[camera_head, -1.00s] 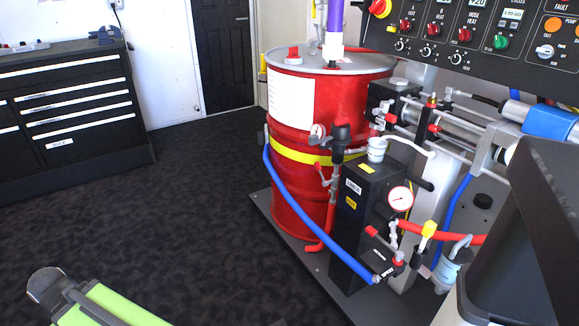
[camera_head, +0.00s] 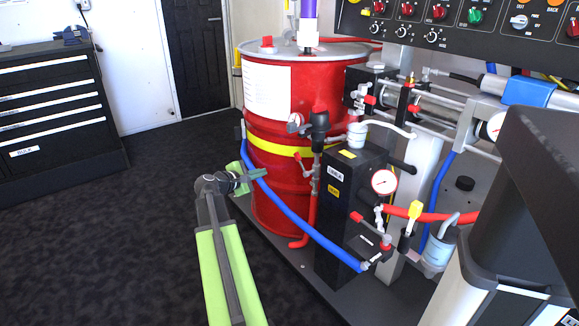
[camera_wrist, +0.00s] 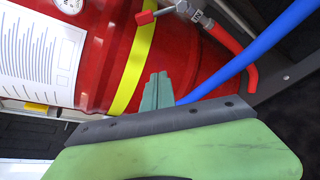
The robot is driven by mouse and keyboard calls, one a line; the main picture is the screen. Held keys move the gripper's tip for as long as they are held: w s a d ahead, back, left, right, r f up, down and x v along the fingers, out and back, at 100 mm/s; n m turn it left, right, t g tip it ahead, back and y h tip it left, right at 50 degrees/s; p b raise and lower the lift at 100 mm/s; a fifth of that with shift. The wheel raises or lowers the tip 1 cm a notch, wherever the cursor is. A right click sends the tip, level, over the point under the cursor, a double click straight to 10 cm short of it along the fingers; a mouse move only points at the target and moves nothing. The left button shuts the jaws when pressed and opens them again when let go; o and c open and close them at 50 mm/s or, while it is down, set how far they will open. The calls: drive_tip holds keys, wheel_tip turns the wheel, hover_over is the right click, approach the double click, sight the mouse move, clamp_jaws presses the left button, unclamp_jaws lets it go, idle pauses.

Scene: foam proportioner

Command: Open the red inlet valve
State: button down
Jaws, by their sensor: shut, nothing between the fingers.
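A small valve with a red handle (camera_head: 307,172) sits on the vertical pipe in front of the red drum. In the wrist view its red handle (camera_wrist: 145,17) is at the top, on a grey metal fitting that leads to a red hose. My gripper (camera_head: 262,174) is shut and empty, to the left of this valve and near the drum's yellow band. In the wrist view my gripper's fingertips (camera_wrist: 158,78) are together, below the handle and apart from it. Other red handles, such as the lever (camera_head: 357,217) by the pump block, also show; I cannot tell which is the inlet valve.
The red drum (camera_head: 265,115) stands behind my gripper. A blue hose (camera_head: 290,213) slopes close beside the fingers, also in the wrist view (camera_wrist: 245,60). The black pump block (camera_head: 340,215) with a gauge stands right. Dark floor (camera_head: 110,240) is clear at left.

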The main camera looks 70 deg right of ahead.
sight(302, 165)
drive_tip(key=s+r+b+x, duration=0.2)
drive_tip(key=b+x, duration=0.1)
drive_tip(key=x, duration=0.9)
drive_tip(key=s+r+p, duration=0.1)
drive_tip(key=s+a+r+p, duration=0.1)
drive_tip(key=r+p, duration=0.1)
drive_tip(key=shift+s+n+h+p, duration=0.15)
drive_tip(key=shift+n+h+p, duration=0.15)
